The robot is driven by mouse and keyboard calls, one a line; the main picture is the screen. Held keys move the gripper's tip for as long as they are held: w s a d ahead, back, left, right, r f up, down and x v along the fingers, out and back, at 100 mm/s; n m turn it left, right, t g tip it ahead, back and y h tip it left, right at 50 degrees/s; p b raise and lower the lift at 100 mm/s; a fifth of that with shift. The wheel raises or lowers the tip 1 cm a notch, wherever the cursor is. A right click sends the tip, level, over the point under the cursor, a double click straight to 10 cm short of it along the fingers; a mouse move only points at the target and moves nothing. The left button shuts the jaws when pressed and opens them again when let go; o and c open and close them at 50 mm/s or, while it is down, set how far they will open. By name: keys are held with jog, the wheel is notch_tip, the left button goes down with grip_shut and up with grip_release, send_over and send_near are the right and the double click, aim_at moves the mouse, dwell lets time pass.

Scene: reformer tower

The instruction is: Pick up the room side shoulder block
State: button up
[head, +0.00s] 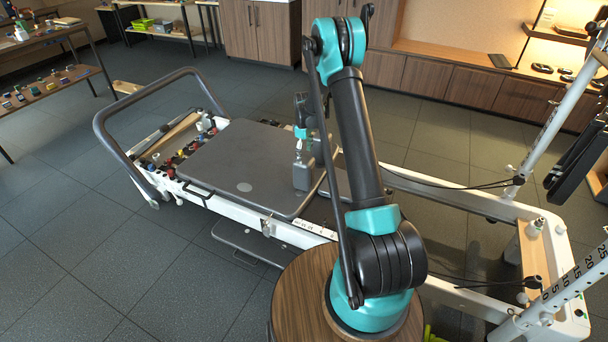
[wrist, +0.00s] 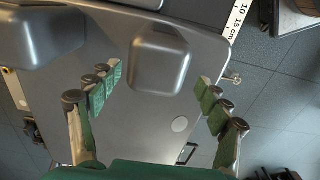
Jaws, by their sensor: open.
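Two dark grey shoulder blocks show in the wrist view. One shoulder block (wrist: 160,58) lies ahead of my gripper (wrist: 157,80), centred between its open fingers, on the side nearer the ruler strip. The other shoulder block (wrist: 42,28) is at the upper left, partly cut off by the frame. In the head view a grey shoulder block (head: 302,177) stands upright near the carriage's right end, with my gripper (head: 305,148) just above it. My gripper is open and appears empty. Whether a finger touches the block cannot be told. My arm hides part of the area behind.
The blocks stand on the flat grey carriage (head: 235,165) of the reformer. A white rail (head: 450,195) runs right to an upright post (head: 555,110). A curved foot bar (head: 105,140) is at the left. Tables with small items stand at far left.

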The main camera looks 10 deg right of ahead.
aim_at(303, 174)
jog(key=shift+w+f, duration=0.2)
jog(key=shift+f, duration=4.2)
jog(key=shift+f, duration=0.25)
grip_shut()
